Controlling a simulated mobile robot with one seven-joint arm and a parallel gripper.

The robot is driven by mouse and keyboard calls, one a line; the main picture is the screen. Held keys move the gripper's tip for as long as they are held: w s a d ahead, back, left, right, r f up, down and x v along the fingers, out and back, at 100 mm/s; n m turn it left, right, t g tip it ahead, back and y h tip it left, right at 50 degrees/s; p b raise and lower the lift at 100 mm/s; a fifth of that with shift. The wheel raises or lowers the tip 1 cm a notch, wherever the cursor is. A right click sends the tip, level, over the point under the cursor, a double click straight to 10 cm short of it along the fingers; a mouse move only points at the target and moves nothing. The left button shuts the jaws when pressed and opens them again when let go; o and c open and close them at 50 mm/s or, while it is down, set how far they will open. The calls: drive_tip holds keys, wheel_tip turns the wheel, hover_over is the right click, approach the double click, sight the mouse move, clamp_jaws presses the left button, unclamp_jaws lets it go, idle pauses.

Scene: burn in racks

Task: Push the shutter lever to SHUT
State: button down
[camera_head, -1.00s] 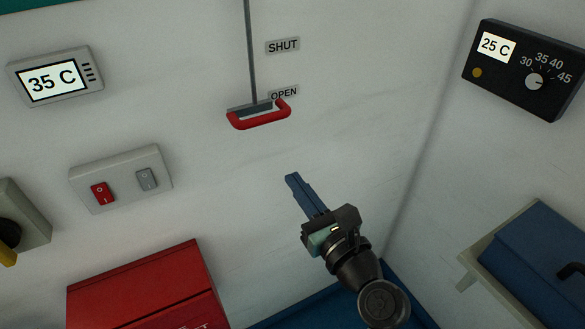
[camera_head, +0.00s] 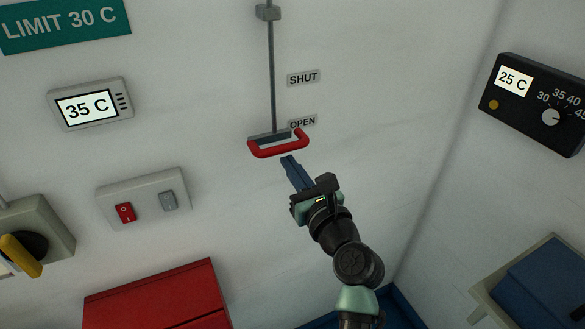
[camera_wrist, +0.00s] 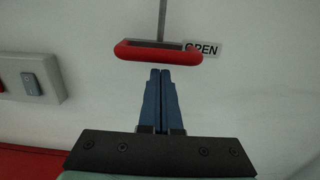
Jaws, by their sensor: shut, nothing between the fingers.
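The shutter lever (camera_head: 279,149) is a red handle at the lower end of a thin grey vertical rod (camera_head: 271,70) on the white wall. It sits level with the OPEN label (camera_head: 302,122), below the SHUT label (camera_head: 303,78). My gripper (camera_head: 287,160) has blue fingers that are shut and empty. Its tips are just below the red handle in the head view. In the wrist view the handle (camera_wrist: 158,53) lies just beyond the fingertips (camera_wrist: 160,72). I cannot tell whether they touch; a small gap seems to show.
A switch plate (camera_head: 144,199) with a red and a grey switch is left of the arm. A 35 C display (camera_head: 91,104) hangs above it. A red box (camera_head: 160,297) stands below. A black dial unit (camera_head: 537,103) is at right.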

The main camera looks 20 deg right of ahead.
drive_tip(key=shift+r, duration=0.1)
wheel_tip(320, 180, up, 11)
drive_tip(key=p, duration=1.2)
wheel_tip(320, 180, down, 5)
drive_tip(key=b, duration=0.3)
drive_tip(key=s+b, duration=0.1)
drive_tip(key=s, duration=1)
drive_tip(key=shift+d+b, duration=0.25)
drive_tip(key=shift+b, duration=0.05)
drive_tip(key=shift+r, duration=0.1)
